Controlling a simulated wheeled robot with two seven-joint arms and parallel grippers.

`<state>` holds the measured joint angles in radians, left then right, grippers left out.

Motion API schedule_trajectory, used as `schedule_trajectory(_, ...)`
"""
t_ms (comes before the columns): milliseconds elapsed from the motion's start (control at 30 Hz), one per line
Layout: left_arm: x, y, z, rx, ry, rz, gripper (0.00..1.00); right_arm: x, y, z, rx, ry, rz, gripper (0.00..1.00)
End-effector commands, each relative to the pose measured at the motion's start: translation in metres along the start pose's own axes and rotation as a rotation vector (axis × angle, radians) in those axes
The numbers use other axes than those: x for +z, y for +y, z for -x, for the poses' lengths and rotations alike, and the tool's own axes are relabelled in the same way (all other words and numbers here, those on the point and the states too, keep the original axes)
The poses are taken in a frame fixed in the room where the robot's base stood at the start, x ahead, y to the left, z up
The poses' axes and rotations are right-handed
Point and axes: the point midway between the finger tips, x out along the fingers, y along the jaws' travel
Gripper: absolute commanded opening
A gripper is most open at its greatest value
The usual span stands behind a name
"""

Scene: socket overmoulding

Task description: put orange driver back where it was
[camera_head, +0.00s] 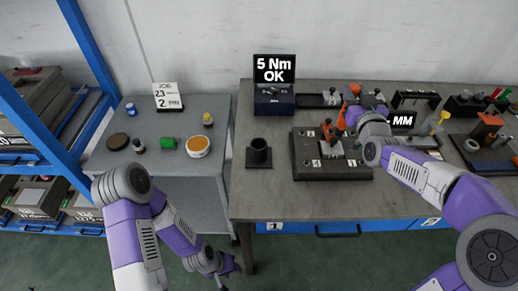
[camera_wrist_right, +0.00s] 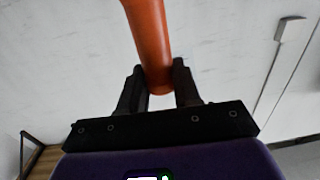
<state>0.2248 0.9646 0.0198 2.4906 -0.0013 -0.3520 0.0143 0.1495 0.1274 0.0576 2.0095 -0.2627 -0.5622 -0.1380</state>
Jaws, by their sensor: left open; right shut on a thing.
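The orange driver (camera_wrist_right: 150,40) is between the two black fingers of my right gripper (camera_wrist_right: 158,88) in the right wrist view, and the gripper is shut on it. In the head view my right gripper (camera_head: 354,112) is over the back of the dark fixture block (camera_head: 330,172), with orange showing around it; the driver's lower end is hard to make out. An empty-looking black cup holder (camera_head: 259,154) stands at the table's left side. My left gripper (camera_head: 222,268) hangs open and empty below the small grey table, in front of the gap between the tables.
A torque display (camera_head: 274,69) reading "5 Nm OK" stands at the back left of the workbench (camera_head: 262,195). An MM sign (camera_head: 402,121), a black rack (camera_head: 412,98) and an orange-topped stand (camera_head: 487,127) are to the right. The bench around the cup holder is clear.

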Motion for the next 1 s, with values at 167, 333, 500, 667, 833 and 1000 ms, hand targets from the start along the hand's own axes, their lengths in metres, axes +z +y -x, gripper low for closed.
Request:
schedule_trajectory(167, 0.001, 0.007, 0.020, 0.000, 0.000, 0.000, 0.43, -0.012, -0.111, -0.013, -0.230, 0.004, -0.001, 0.00)
schedule_trajectory(333, 0.001, 0.011, 0.031, 0.000, 0.000, 0.000, 0.43, -0.016, -0.196, -0.007, -0.405, 0.005, -0.002, 0.00)
schedule_trajectory(500, 0.002, 0.013, 0.036, 0.000, 0.000, 0.000, 0.43, -0.017, -0.241, 0.001, -0.503, 0.005, -0.002, 0.00)
schedule_trajectory(667, 0.001, 0.011, 0.031, 0.000, 0.000, 0.000, 0.43, 0.003, -0.254, 0.004, -0.531, 0.001, -0.003, 0.00)
schedule_trajectory(833, 0.001, 0.009, 0.023, 0.000, 0.000, 0.000, 0.43, 0.029, -0.254, 0.004, -0.530, 0.003, -0.003, 0.00)
schedule_trajectory(1000, 0.001, 0.007, 0.019, 0.000, 0.000, 0.000, 0.43, 0.044, -0.253, 0.004, -0.529, 0.004, -0.003, 0.00)
